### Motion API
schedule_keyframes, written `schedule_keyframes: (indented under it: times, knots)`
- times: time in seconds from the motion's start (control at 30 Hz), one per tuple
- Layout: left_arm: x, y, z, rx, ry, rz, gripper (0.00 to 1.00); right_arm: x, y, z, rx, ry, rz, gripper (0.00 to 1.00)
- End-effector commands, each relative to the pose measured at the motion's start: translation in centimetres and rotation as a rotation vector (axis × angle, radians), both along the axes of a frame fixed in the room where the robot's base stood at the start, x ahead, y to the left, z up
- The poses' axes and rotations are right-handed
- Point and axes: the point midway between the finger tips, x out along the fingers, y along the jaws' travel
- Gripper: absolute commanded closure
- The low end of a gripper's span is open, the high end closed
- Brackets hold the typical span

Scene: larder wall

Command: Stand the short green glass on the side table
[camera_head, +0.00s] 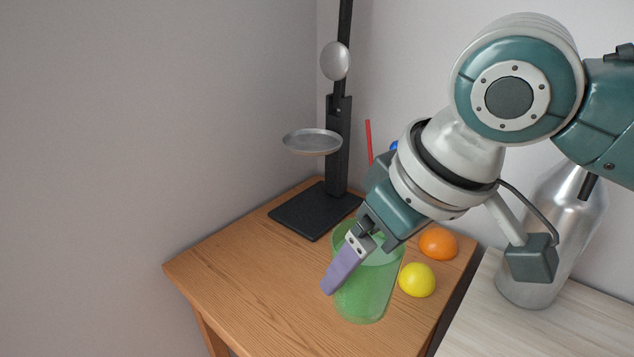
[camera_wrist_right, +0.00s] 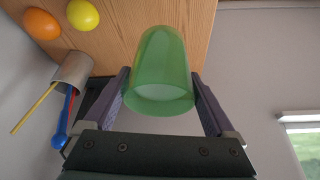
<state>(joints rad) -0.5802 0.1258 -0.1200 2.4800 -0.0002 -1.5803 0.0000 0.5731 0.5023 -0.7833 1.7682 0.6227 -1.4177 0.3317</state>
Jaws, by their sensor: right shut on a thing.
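The short green glass (camera_head: 366,292) is see-through and looks close to upright at the front of the wooden side table (camera_head: 240,268). My right gripper (camera_head: 343,272) is shut on it from above and behind, with one purple finger showing on its left side and the other mostly hidden. In the right wrist view the glass (camera_wrist_right: 160,72) sits between the two fingers of the gripper (camera_wrist_right: 160,88), its open rim towards the palm. Its base is over the tabletop; I cannot tell whether it touches. My left gripper is not in view.
A yellow lemon (camera_head: 417,280) and an orange (camera_head: 438,243) lie right of the glass. A dark stand with a round pan (camera_head: 312,141) is at the back. A grey cup (camera_wrist_right: 73,70) holds sticks. A metal bottle (camera_head: 545,235) stands on the pale surface (camera_head: 520,330). The table's left is clear.

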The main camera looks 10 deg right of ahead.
Motion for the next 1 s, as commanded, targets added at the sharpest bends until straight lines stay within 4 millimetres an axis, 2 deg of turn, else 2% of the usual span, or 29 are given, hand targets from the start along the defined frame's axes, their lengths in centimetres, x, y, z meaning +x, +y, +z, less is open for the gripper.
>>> schedule_keyframes:
  times: [0.03, 0.1, 0.2, 0.47, 0.63, 0.77, 1.0]
  knots:
    - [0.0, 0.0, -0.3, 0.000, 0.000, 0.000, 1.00, 0.0, 0.0, -1.4, 0.001, 0.002, -0.001, 1.00]
    - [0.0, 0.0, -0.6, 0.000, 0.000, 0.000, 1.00, 0.0, 0.0, -2.9, 0.002, 0.001, -0.001, 1.00]
    - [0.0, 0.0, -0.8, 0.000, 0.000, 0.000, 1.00, 0.0, 0.0, -4.6, 0.002, 0.000, -0.001, 1.00]
    - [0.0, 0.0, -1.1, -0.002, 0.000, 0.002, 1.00, 0.0, 0.0, -6.6, 0.001, -0.003, 0.000, 1.00]
    - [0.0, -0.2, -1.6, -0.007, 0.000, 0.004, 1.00, 0.0, 0.1, -8.9, 0.002, -0.001, -0.001, 1.00]
    - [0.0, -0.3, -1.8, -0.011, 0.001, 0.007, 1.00, 0.0, 0.1, -9.8, 0.002, -0.003, 0.001, 1.00]
    - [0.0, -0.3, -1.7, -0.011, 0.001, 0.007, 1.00, 0.1, 0.1, -9.7, 0.002, -0.005, 0.001, 1.00]
